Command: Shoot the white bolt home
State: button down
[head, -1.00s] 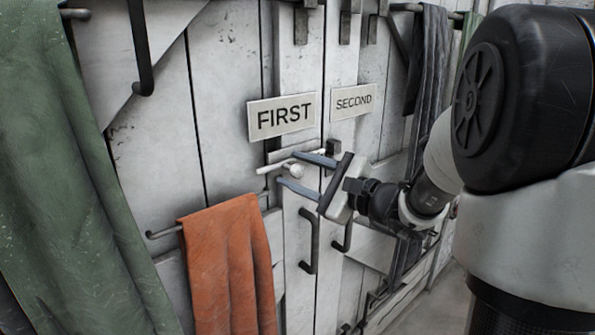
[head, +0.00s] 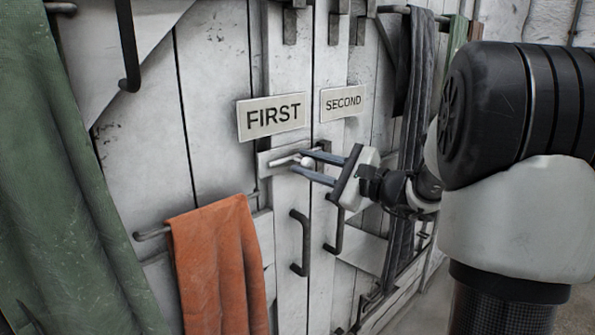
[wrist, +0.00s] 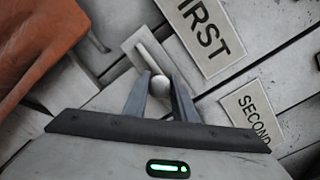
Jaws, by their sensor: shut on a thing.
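The white bolt (head: 282,163) is a thin pale rod with a round knob, lying across a grey backing plate on the door marked FIRST, just below that sign. It also shows in the wrist view (wrist: 152,52), with its knob between my fingertips. My gripper (head: 300,161) reaches in from the right and is shut on the bolt's knob; in the wrist view my gripper (wrist: 162,79) has one finger on each side of the knob. In the head view my fingers hide the bolt's right end and most of the dark keeper (head: 324,145) at the door seam.
The FIRST sign (head: 272,117) and SECOND sign (head: 343,102) are above the bolt, on neighbouring doors. Pull handles (head: 303,243) stand out below. An orange cloth (head: 220,265) hangs from a rail at lower left, a green cloth (head: 60,180) farther left, and a dark grey cloth (head: 412,110) right.

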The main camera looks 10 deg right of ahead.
jog(key=shift+d, duration=0.25)
jog(key=c, duration=1.5)
grip_release()
jog(key=shift+w+d, duration=0.1)
jog(key=shift+o, duration=0.2)
jog(key=b+v, duration=0.1)
jog(key=v, duration=1.6)
jog(key=shift+s, duration=0.2)
